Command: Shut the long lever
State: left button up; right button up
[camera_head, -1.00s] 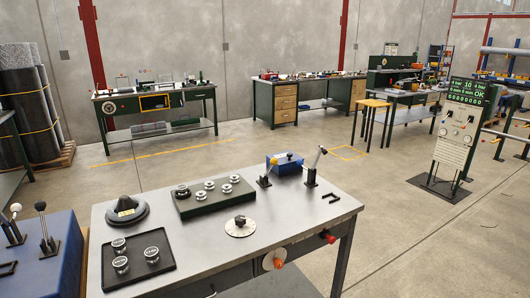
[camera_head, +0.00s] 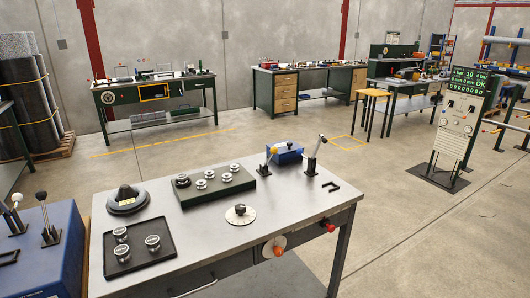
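Several levers are in view, and I cannot tell for sure which one is the long lever. On the grey workbench (camera_head: 205,240), a tall metal lever with a light knob (camera_head: 316,155) stands near the right end, leaning slightly right. A shorter lever with a yellow knob (camera_head: 269,162) stands to its left, also leaning. On the blue cabinet (camera_head: 45,260) at the left, a black-knobbed lever (camera_head: 46,217) and a white-knobbed lever (camera_head: 14,212) rise from small bases. Neither of my grippers is in view.
The workbench also holds a black tray (camera_head: 165,256) with round parts, a dark block (camera_head: 215,187) with metal pieces, a round dial (camera_head: 240,214) and a blue box (camera_head: 287,151). A control panel (camera_head: 458,125) stands at the right. The floor between is clear.

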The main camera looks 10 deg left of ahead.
aim_at(274, 150)
jog(key=i+j+z, duration=0.65)
jog(key=z, duration=0.2)
